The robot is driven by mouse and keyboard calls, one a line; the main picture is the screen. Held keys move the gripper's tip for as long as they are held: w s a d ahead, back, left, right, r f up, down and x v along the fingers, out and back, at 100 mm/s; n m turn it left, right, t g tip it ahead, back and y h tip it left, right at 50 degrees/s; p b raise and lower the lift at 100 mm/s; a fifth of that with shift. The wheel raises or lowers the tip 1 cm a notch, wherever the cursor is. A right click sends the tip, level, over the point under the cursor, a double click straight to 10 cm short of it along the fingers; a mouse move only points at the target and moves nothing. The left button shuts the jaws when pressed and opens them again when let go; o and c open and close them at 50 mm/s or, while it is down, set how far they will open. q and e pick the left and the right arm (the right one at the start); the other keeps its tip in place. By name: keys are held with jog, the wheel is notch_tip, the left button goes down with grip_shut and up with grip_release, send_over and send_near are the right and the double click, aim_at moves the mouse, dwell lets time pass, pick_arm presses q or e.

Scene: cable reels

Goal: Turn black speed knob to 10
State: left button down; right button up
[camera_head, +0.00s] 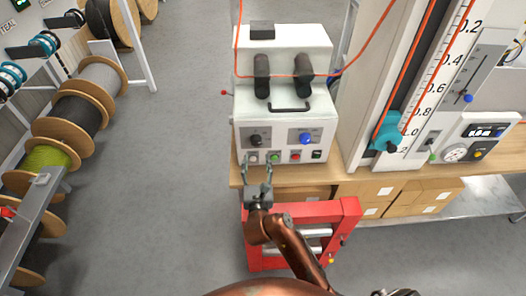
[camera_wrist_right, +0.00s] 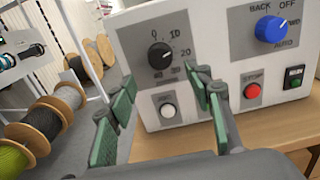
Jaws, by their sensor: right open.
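The black speed knob (camera_head: 257,140) is on the left of the white machine's (camera_head: 270,117) front panel. In the right wrist view the black knob (camera_wrist_right: 160,56) sits in a grey dial plate marked 0, 10, 20, 30 and more; I cannot clearly tell which number its pointer faces. My right gripper (camera_head: 258,166) is open and empty, in front of and below the knob. In the right wrist view its green-padded fingers (camera_wrist_right: 160,90) are apart, either side of and below the knob, with no clear contact. My left gripper is not in view.
A blue knob (camera_head: 305,138) is right of the black one. Below are a white button (camera_wrist_right: 168,110), a green button (camera_head: 273,157), a red button (camera_head: 295,155) and a switch (camera_wrist_right: 294,77). A red frame (camera_head: 346,215) stands below the bench. Cable reels (camera_head: 70,118) stand left.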

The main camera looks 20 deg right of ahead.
aim_at(256, 144)
jog(key=x, duration=0.7)
jog(key=shift+w+d, duration=0.15)
jog(key=shift+w, duration=0.15)
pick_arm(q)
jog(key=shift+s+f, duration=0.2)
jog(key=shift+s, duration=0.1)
pick_arm(e)
jog(key=shift+c, duration=0.7)
jog(key=c, duration=1)
jog(key=n+p, duration=0.1)
jog(key=p, duration=0.2)
jog(key=n+p, duration=0.2)
jog(key=p, duration=0.1)
jog(key=shift+r, duration=0.3)
jog(key=shift+f+n+p, duration=0.25)
jog(key=shift+n+p, duration=0.05)
jog(key=shift+p, duration=0.35)
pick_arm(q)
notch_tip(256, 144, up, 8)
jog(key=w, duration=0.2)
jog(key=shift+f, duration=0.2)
pick_arm(e)
jog(key=shift+f, duration=0.1)
jog(key=o, duration=1.1)
